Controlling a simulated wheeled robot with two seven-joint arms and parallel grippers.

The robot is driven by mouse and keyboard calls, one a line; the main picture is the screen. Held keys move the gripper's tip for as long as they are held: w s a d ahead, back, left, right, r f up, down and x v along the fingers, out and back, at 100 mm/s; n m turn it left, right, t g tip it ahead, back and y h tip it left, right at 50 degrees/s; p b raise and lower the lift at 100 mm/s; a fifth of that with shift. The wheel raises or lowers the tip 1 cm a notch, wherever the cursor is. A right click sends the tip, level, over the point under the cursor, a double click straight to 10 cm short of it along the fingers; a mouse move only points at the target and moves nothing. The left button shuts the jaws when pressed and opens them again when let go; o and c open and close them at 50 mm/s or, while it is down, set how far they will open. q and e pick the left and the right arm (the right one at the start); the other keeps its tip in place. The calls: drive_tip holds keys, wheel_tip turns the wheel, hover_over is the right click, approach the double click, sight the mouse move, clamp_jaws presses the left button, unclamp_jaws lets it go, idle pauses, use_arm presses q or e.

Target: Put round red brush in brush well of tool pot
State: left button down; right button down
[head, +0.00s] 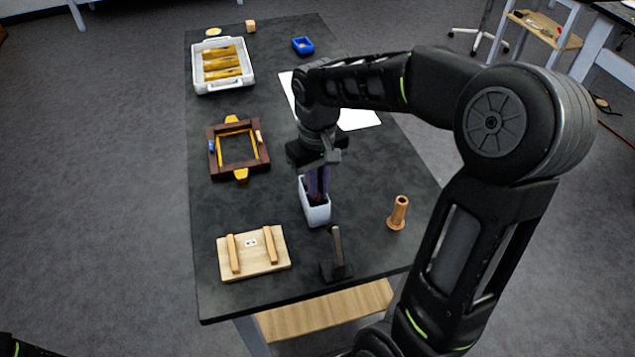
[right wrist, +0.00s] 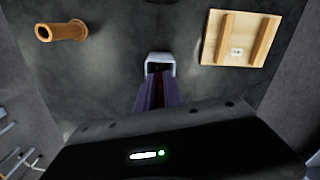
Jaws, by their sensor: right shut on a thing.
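The tool pot (head: 317,214) is a white upright box with a dark opening, standing on the dark table; it also shows in the right wrist view (right wrist: 161,57). My right gripper (head: 317,190) points down over the pot, its purplish fingers at the opening. It is shut on the round red brush, which shows as a narrow dark red strip (right wrist: 157,92) between the fingers in the right wrist view. The fingers hide most of the brush. I cannot tell how deep its lower end is or which well it is over. My left gripper is not in view.
A brown stand (head: 398,213) is right of the pot, a dark block with an upright handle (head: 336,262) in front. A wooden board with two bars (head: 253,253) lies front left, a brown frame (head: 210,153) farther back. A white tray (head: 197,80) and blue box (head: 303,46) sit behind.

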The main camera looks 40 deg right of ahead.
drive_tip(key=shift+f, duration=0.1)
drive_tip(key=c, duration=1.5)
unclamp_jaws()
wheel_tip(320, 180, up, 12)
drive_tip(key=shift+r, duration=0.15)
